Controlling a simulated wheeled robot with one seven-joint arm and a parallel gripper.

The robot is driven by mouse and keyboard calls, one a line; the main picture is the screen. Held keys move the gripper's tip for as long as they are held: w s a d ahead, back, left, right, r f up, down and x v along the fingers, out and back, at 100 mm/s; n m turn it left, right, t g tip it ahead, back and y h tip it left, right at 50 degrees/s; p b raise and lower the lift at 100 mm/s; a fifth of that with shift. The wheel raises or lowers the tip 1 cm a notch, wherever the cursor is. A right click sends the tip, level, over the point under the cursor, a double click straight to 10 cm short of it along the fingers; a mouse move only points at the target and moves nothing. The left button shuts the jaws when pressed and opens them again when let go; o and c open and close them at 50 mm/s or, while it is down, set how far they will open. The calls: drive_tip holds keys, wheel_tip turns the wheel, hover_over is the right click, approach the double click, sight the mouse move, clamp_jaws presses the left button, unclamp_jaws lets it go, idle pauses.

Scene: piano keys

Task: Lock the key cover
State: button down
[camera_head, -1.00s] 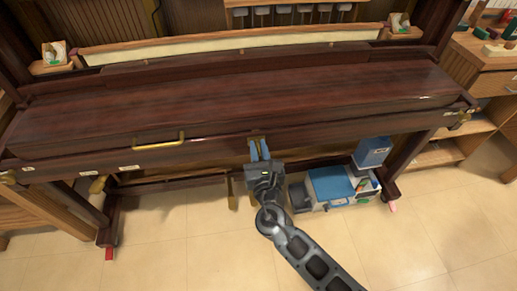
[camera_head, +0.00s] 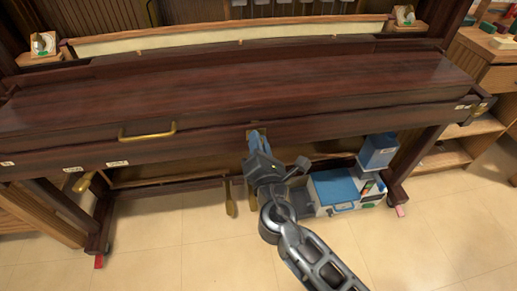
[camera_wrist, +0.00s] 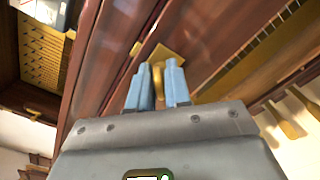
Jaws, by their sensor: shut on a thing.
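The key cover (camera_head: 250,85) is a long dark red-brown wooden lid, lying shut across the piano. A small brass lock piece (camera_wrist: 158,76) sticks out from a brass plate (camera_wrist: 168,53) on the piano's front rail, right of the cover's brass handle (camera_head: 147,132). My gripper (camera_head: 258,135) is at that rail, and its blue fingers hide most of the lock in the head view. In the wrist view my gripper (camera_wrist: 158,70) has a finger on each side of the brass piece and is shut on it. The gripper body is tilted.
Brass pedals (camera_head: 231,197) hang below the rail. A wooden shelf unit (camera_head: 470,130) stands at the right. The tiled floor in front is clear.

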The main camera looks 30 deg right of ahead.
drive_tip(key=m+b, duration=0.2)
drive_tip(key=m, duration=0.1)
drive_tip(key=m+b, duration=0.2)
drive_tip(key=shift+f, duration=0.25)
drive_tip(key=shift+r+m+b, duration=0.1)
drive_tip(key=shift+m+b, duration=1.15)
drive_tip(key=shift+m, duration=0.55)
drive_tip(key=c, duration=1.2)
unclamp_jaws()
drive_tip(key=shift+r, duration=0.1)
drive_tip(key=shift+s, duration=0.1)
drive_tip(key=v, duration=0.7)
drive_tip(key=shift+s, duration=0.25)
